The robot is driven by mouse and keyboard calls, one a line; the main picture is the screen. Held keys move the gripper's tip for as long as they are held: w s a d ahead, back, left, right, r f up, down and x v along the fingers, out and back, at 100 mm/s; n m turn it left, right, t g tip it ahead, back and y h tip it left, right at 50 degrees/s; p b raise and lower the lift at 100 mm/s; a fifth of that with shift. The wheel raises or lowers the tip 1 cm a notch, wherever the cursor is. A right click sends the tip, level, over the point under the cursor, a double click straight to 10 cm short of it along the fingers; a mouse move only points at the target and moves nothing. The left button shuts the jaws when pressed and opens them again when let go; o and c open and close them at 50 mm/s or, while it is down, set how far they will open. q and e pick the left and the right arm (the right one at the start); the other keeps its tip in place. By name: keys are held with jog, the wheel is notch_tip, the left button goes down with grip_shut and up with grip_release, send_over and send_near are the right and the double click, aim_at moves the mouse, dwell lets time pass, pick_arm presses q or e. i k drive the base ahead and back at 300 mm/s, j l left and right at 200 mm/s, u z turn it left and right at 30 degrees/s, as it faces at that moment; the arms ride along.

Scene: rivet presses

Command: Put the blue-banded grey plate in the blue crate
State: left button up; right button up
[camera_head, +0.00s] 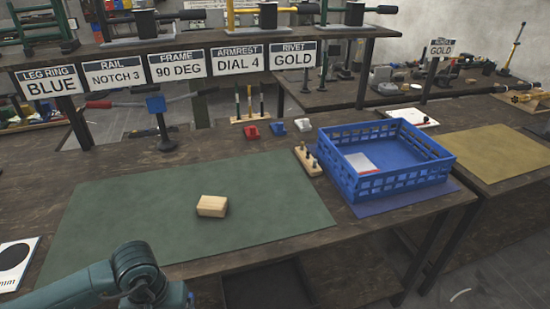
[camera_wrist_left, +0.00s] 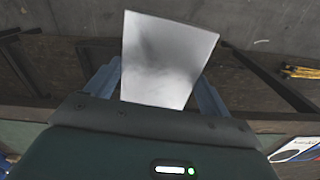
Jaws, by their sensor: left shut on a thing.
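In the left wrist view a plain grey plate (camera_wrist_left: 165,60) stands between the fingers of my left gripper (camera_wrist_left: 157,80), which is shut on it. No blue band shows on the face turned to the camera. In the head view my left arm comes in at the bottom left; its gripper and the plate are out of that picture. The blue crate (camera_head: 402,179) stands on a blue mat at the right of the bench. A pale plate with a red edge (camera_head: 362,163) lies inside it, toward the left. My right gripper is in neither view.
A wooden block (camera_head: 212,206) lies on the green mat (camera_head: 270,200), which is otherwise clear. A small wooden peg holder (camera_head: 307,160) stands just left of the crate. Red, blue and white small parts lie behind. A shelf with signs (camera_head: 180,69) spans the back.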

aim_at(398, 160)
jog(key=l, duration=0.45)
jog(key=i+l+z, duration=0.15)
jog(key=l, duration=0.8)
jog(key=i+l+z, duration=0.1)
jog(key=l, duration=0.35)
jog(key=i+l+z, duration=0.1)
jog(key=l, duration=0.35)
